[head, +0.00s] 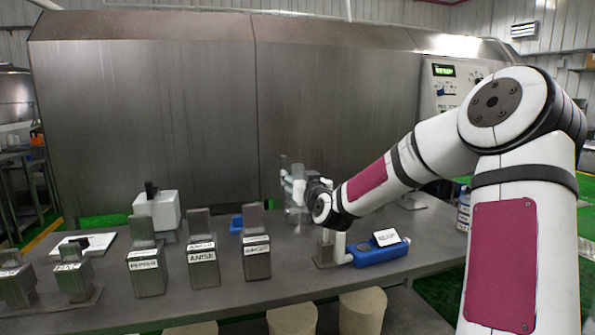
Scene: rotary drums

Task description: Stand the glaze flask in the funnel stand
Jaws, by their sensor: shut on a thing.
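My gripper (299,187) is over the middle of the bench, in front of the big steel machine. It is shut on a clear, see-through vessel (291,215), seemingly the glaze flask. The vessel looks roughly upright; whether its base touches the bench is unclear. My wrist covers part of the view to its right. I cannot surely tell which thing is the funnel stand. A small grey metal block (324,257) with a white upright piece beside it stands below and right of my gripper.
Several labelled steel canisters (203,268) stand along the left front of the bench (225,304). A white box (157,211) is behind them. A blue device with a white label (378,254) lies right of the metal block. A small blue thing (236,224) is left of the vessel.

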